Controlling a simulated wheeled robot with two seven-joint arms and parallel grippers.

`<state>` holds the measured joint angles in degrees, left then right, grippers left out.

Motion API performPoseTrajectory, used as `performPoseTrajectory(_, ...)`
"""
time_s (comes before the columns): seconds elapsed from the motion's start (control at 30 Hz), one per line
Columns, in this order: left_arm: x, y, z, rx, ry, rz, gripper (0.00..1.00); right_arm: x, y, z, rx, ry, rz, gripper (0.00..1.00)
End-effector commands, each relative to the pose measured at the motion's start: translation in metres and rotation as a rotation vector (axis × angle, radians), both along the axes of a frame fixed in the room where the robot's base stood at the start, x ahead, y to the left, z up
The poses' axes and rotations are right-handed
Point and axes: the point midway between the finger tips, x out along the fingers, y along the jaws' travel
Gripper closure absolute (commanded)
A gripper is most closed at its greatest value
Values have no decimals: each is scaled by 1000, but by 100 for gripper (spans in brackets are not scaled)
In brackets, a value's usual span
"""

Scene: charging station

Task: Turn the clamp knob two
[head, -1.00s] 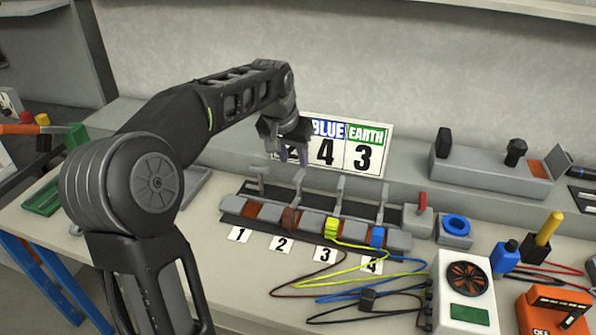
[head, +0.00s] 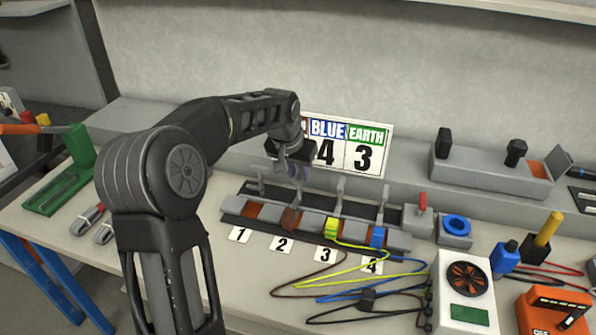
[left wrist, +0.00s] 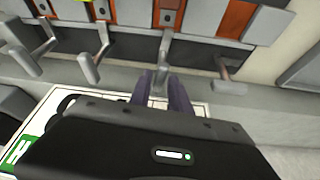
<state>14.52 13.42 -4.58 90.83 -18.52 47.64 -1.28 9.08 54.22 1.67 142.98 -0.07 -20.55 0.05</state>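Clamp knob two (left wrist: 163,52) is the second grey upright lever from the left on the clamp row (head: 262,205), behind the brown-wired clamp numbered 2. It shows in the middle of the left wrist view, where the row appears turned round. My left gripper (head: 297,172) is over this knob from behind and above. In the left wrist view its two dark fingers (left wrist: 161,88) lie on either side of the knob's top. They look parted, with the knob between them; contact is not clear. My right gripper is not in view.
Knob one (left wrist: 228,86) and knob three (left wrist: 90,68) stand close on either side. A sign (head: 355,150) with numbers stands behind the row. Wires (head: 335,285) lie loose in front. A fan box (head: 465,290) stands at the right.

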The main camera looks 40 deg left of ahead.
Motion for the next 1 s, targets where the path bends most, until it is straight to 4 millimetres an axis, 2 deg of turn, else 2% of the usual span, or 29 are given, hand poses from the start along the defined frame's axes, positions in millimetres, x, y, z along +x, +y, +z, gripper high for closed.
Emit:
performPoseTrajectory(0.03,0,0,0,0,0,0,82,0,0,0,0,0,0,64)
performPoseTrajectory(0.27,0,0,0,0,0,0,100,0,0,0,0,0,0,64)
performPoseTrajectory(0.67,0,0,0,0,0,4,100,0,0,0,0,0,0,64)
performPoseTrajectory(1.0,1,-2,0,1,-1,137,100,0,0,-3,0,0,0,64)
